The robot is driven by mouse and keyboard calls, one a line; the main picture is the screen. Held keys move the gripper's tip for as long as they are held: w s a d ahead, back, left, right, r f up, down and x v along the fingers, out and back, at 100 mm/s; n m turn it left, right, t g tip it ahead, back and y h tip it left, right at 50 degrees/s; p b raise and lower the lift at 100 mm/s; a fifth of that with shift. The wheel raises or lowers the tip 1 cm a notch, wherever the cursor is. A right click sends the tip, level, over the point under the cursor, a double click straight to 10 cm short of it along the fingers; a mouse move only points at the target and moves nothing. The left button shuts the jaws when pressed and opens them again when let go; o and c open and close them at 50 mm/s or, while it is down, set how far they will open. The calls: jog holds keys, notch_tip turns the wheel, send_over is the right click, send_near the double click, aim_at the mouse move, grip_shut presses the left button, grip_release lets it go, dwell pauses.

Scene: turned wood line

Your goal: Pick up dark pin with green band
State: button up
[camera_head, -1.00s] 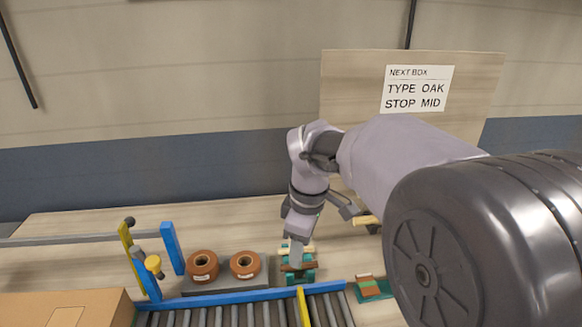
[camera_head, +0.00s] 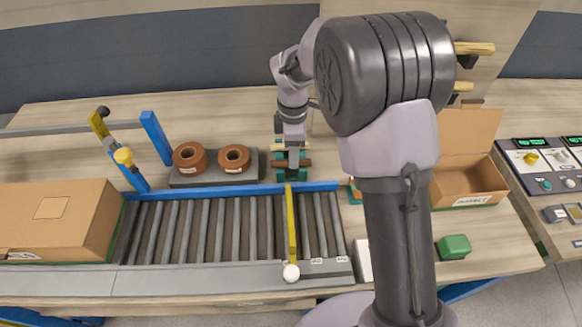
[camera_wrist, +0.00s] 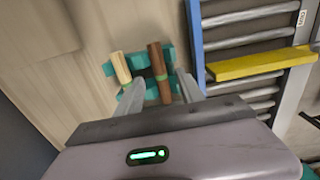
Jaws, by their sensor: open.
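The dark brown pin with a green band (camera_wrist: 157,70) lies across a teal holder (camera_wrist: 168,54) in the wrist view. A pale wood pin (camera_wrist: 121,66) lies beside it on its left. My gripper (camera_wrist: 160,88) is open, with one finger on each side of the dark pin's near part. The left finger is between the two pins' near ends; I cannot tell whether it touches either.
The roller conveyor (camera_head: 200,228) with a blue rail and yellow bar (camera_head: 291,220) lies just in front of the holder. Two brown tape rolls (camera_head: 190,157) sit on a grey tray at left. A closed carton (camera_head: 60,215) and an open box (camera_head: 470,182) stand at either side.

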notch_tip(320, 180, down, 3)
jog(key=shift+f+b, duration=0.1)
jog(key=shift+b, duration=0.3)
jog(key=shift+r, duration=0.2)
jog(key=shift+c, duration=0.4)
grip_shut()
